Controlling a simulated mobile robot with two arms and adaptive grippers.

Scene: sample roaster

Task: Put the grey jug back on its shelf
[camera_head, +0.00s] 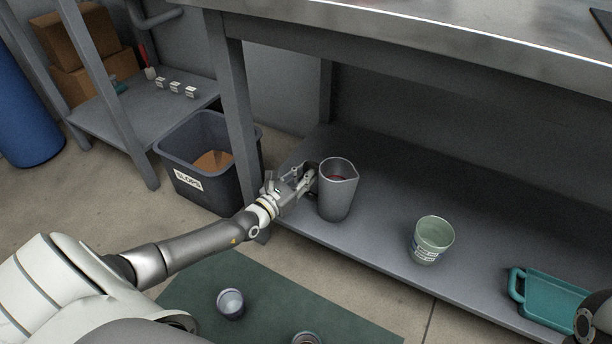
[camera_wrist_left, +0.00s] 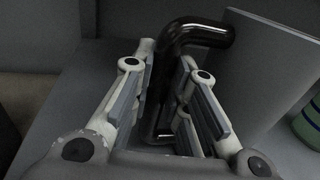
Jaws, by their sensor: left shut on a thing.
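The grey jug (camera_head: 338,197) is upright at the front left part of the lower shelf (camera_head: 378,235) under the steel bench, with something dark red visible inside its mouth. I cannot tell whether its base touches the shelf. My left gripper (camera_head: 308,178) reaches in from the left and is shut on the jug's dark handle. In the left wrist view the dark handle (camera_wrist_left: 190,36) runs between the fingers (camera_wrist_left: 168,100), with the jug's grey wall (camera_wrist_left: 262,70) behind it.
A pale green cup (camera_head: 433,240) and a teal scoop-like tray (camera_head: 555,298) stand on the shelf to the right. A slops bin (camera_head: 187,180) stands left of the bench leg (camera_head: 237,110). A small cup (camera_head: 231,304) is on the green mat (camera_head: 190,285). The shelf behind the jug is clear.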

